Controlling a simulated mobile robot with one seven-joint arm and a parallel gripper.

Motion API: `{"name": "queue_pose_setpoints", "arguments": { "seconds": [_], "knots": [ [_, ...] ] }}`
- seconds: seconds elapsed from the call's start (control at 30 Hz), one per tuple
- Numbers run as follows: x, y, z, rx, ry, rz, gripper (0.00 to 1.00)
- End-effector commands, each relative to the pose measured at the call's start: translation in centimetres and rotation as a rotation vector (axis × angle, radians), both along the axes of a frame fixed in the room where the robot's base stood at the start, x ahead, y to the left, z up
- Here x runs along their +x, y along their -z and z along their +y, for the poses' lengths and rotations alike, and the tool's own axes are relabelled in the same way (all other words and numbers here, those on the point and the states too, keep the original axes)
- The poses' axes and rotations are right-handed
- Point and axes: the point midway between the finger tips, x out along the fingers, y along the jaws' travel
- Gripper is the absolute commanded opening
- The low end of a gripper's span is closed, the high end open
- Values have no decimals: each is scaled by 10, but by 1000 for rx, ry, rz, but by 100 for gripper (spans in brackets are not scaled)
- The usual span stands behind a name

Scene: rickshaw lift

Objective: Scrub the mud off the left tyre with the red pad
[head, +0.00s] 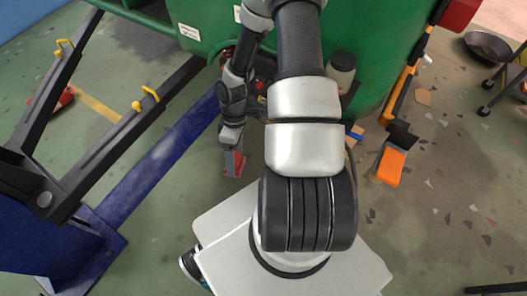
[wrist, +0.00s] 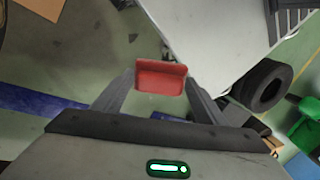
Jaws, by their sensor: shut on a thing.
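My gripper (head: 234,168) hangs low over the floor in front of the green rickshaw body (head: 395,45). It is shut on the red pad (wrist: 160,78), which sits between the two fingertips in the wrist view. A little of the pad's red (head: 229,170) also shows in the head view. The pad touches nothing but the fingers, as far as I can see. In the wrist view a black tyre (wrist: 266,84) shows at the right; I cannot tell whether it is the left tyre. No mud can be made out on it.
A blue lift beam (head: 160,155) and dark lift arms (head: 120,120) with yellow parts stand at the left. An orange-topped block (head: 389,166) lies on the floor at the right. A pan (head: 487,46) is at the upper right.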

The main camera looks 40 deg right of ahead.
Motion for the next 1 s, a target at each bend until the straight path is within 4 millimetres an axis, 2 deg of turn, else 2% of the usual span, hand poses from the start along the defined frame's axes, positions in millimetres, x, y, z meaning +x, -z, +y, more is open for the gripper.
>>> {"name": "queue_pose_setpoints", "arguments": {
  "seconds": [0.03,0.37,0.67,0.87,1.0],
  "knots": [
    [-3,13,-5,20,-55,18,48],
    [-21,59,-41,117,-505,190,48],
    [-29,103,-85,131,-1059,486,48],
    [-23,135,-121,24,-1491,777,48],
    [-6,161,-149,-173,-1823,1038,48]
  ]
}}
